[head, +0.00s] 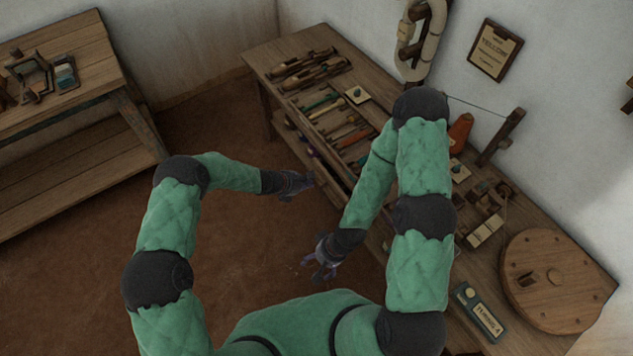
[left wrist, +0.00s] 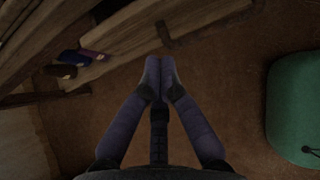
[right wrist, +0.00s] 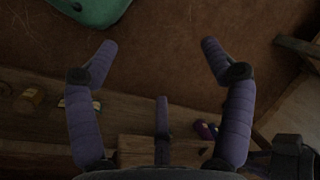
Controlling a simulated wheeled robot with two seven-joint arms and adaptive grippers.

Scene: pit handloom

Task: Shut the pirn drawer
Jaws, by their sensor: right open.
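The pirn drawer (left wrist: 200,20) stands partly open at the front of the loom bench. In the left wrist view its wooden front board runs across the upper left, and purple and brown pirns (left wrist: 82,57) lie behind it. In the head view it shows only as a narrow strip below the bench top. My left gripper (head: 305,184) is in front of the drawer, its fingers closed together and empty; the fingertips (left wrist: 158,66) appear just apart from the board. My right gripper (head: 322,262) is open and empty, lower and nearer me; its spread fingers (right wrist: 156,48) point over the floor.
The bench top (head: 290,46) carries several tools, a round wooden lid (head: 555,280) and a blue box (head: 480,312). A side table (head: 75,50) stands at the left. The brown floor (head: 240,115) between them is clear.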

